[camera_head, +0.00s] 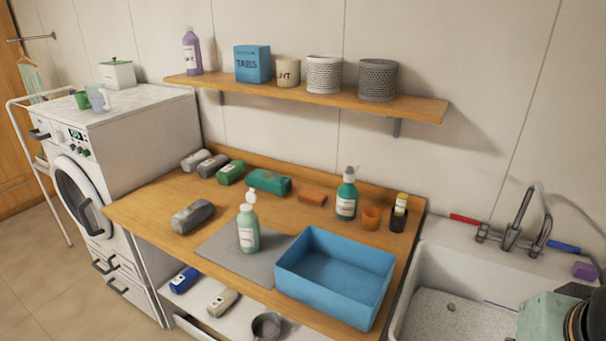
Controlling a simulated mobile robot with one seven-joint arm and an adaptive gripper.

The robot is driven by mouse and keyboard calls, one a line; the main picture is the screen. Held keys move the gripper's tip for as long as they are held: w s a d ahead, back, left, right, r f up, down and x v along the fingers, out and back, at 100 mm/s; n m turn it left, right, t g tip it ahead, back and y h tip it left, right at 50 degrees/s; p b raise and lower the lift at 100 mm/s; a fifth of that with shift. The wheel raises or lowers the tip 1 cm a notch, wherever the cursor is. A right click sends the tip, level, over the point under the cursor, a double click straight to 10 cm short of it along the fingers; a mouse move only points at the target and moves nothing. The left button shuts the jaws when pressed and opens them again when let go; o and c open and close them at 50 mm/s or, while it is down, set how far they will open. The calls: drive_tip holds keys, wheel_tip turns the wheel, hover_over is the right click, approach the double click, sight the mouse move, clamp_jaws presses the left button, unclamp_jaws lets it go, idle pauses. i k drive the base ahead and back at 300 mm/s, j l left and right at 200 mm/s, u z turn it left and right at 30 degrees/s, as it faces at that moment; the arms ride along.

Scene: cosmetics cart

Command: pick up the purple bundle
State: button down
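I see no clear purple bundle. A small purple block (585,270) lies on the right rim of the sink; I cannot tell whether it is a bundle or a sponge. A purple bottle (192,52) stands at the left end of the wall shelf. Rolled bundles in other colours lie on the wooden counter: a white one (195,159), a grey one (212,165), a green one (231,172) and a dark grey one (192,216). What seems to be part of my arm shows at the lower right corner, near the sink. My gripper's fingers are not visible.
A blue bin (335,276), a pump bottle (248,230) on a grey mat (218,244) and a teal bottle (346,198) occupy the wooden counter (145,208). The sink (450,307) with its tap (520,216) is at right. A wall shelf (420,108) overhangs the counter.

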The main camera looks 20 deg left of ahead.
sight(184, 221)
drive_tip(key=u, duration=1.85)
drive_tip(key=z, duration=2.2)
drive_tip(key=u, duration=2.2)
drive_tip(key=i+j+z, duration=0.1)
drive_tip(key=i, duration=0.25)
drive_tip(key=j, duration=0.1)
